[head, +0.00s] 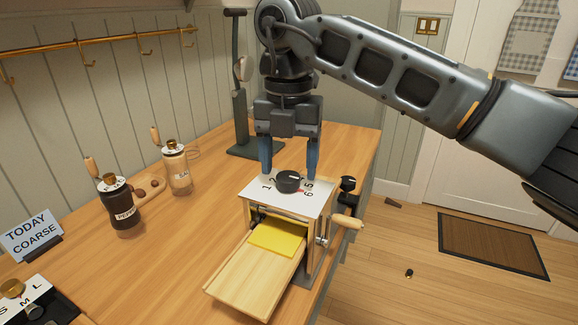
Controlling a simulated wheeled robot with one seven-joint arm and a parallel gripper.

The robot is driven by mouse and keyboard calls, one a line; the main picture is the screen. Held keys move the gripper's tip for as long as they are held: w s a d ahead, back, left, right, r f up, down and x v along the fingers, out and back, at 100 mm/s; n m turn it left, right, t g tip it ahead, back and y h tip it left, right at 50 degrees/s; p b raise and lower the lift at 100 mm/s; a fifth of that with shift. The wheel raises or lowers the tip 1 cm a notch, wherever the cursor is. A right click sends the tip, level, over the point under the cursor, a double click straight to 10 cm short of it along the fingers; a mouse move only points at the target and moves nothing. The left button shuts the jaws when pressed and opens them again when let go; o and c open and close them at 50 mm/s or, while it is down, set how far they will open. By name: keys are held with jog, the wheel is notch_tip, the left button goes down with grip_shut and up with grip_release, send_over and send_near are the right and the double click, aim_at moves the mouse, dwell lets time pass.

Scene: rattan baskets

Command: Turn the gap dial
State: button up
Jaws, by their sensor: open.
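The gap dial is a black round knob (289,181) on the white top plate (268,205) of a small wooden mill with a side crank. Numbers are printed around it; I can make out 1, 5 and 6, with a red mark near the 6. My gripper (289,172) points straight down over the dial. Its two blue fingers are apart, one at each side of the knob, close to the plate. I cannot tell whether they touch the knob. The knob's far side and some numbers are hidden.
A wooden tray (250,275) with a yellow piece (272,237) juts from the mill's front. A crank handle (347,222) sticks out right, near the table edge. A pepper mill (122,205), a clear mill (177,168) and a "TODAY COARSE" sign (32,234) stand left. A dark stand (240,100) rises behind.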

jog(key=shift+f, duration=0.8)
jog(key=shift+c, duration=0.4)
jog(key=c, duration=1)
